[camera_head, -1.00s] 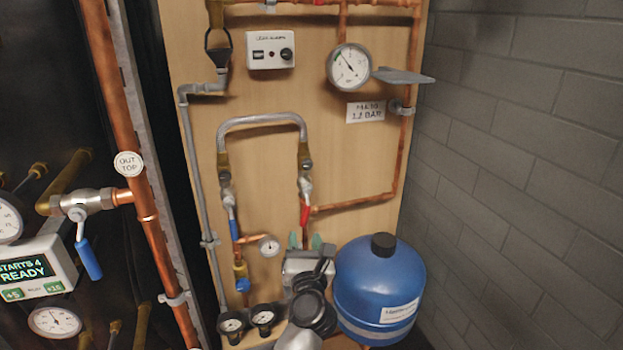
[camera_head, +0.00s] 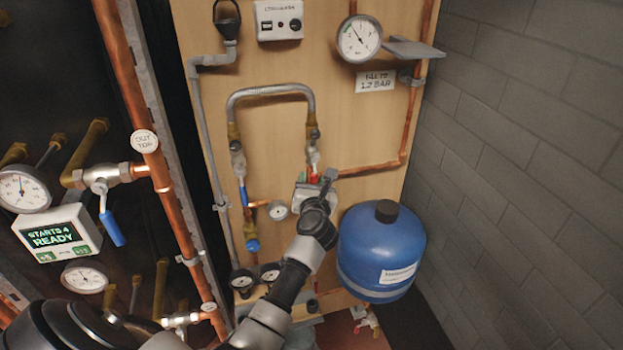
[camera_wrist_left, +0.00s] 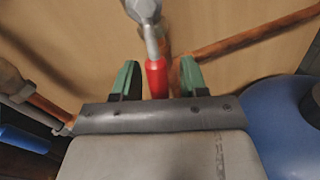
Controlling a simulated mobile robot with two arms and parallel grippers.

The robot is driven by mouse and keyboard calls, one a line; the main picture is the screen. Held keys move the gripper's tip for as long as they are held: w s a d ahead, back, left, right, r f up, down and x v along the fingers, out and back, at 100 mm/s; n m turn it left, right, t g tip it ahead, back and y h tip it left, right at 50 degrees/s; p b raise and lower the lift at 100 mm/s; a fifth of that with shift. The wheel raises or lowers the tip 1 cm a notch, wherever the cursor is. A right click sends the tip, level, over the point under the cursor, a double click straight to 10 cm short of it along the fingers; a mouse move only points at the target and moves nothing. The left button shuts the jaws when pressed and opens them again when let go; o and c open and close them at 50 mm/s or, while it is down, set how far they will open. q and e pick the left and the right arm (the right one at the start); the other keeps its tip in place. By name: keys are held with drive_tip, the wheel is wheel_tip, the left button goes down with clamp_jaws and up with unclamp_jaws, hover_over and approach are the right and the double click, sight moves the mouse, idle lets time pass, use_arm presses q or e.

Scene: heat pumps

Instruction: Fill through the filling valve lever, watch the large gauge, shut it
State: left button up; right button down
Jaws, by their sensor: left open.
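The red valve lever (camera_head: 313,171) hangs below the right end of a grey hose loop on the wooden board. My left gripper (camera_head: 317,180) is just in front of it and partly covers it. In the left wrist view the red lever (camera_wrist_left: 156,80) stands between the two green-tipped fingers of the open left gripper (camera_wrist_left: 158,82), with a gap on each side. The large gauge (camera_head: 359,39) is at the upper right of the board, its needle pointing up and left. A sign (camera_head: 376,82) below it reads fill to 1.2 bar. My right gripper is not in view.
A blue vessel (camera_head: 380,250) stands right of my left arm. A blue lever (camera_head: 242,190) and a small gauge (camera_head: 278,210) are to its left. A grey shelf plate (camera_head: 413,49) juts out beside the large gauge. A display box (camera_head: 56,235) is at left.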

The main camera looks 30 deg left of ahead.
use_arm(q)
drive_tip(key=shift+w+a, duration=0.35)
drive_tip(key=shift+w, duration=0.1)
clamp_jaws()
